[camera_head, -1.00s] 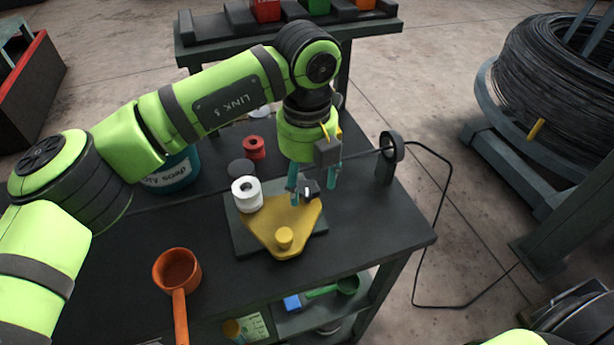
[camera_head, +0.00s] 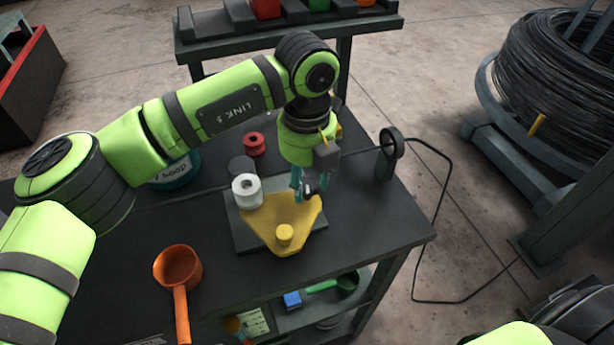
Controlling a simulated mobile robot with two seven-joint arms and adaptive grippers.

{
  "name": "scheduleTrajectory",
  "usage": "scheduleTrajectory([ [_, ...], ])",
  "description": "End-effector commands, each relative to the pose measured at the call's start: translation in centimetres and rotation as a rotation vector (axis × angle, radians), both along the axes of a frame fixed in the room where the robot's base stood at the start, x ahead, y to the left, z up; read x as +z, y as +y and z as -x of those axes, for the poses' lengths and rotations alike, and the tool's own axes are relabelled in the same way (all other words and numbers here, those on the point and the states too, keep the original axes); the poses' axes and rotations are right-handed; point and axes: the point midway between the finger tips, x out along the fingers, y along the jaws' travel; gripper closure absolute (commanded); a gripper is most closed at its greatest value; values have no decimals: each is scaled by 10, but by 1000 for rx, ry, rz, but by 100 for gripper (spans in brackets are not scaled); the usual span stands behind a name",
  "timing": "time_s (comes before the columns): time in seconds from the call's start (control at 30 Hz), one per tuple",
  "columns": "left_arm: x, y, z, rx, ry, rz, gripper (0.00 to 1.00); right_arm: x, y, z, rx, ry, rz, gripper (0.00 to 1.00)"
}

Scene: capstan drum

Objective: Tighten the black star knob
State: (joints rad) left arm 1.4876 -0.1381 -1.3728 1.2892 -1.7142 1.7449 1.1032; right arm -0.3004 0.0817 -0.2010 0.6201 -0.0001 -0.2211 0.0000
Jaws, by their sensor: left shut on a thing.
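The black star knob (camera_head: 311,190) sits at the right corner of the yellow triangular plate (camera_head: 283,218), mostly hidden by my fingers. My left gripper (camera_head: 310,188) points down over that corner, its teal fingers shut on the knob from both sides. The plate lies on a dark square base (camera_head: 246,238) on the table. My right gripper is not in view.
An orange ladle (camera_head: 178,272) lies on the table (camera_head: 366,236) at the front left. A red spool (camera_head: 253,144), a dark disc (camera_head: 241,166) and a teal tub (camera_head: 176,172) are behind the plate.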

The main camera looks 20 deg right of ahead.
Motion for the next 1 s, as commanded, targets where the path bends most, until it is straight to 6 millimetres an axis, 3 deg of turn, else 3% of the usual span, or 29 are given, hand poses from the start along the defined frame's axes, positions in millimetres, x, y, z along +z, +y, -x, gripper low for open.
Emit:
scheduleTrajectory([
  [0.57, -6, 1, 4, -71, 13, -9, 90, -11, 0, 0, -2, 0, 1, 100],
  [1.0, -9, 2, 3, -411, 13, -12, 90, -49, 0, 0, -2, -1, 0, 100],
])
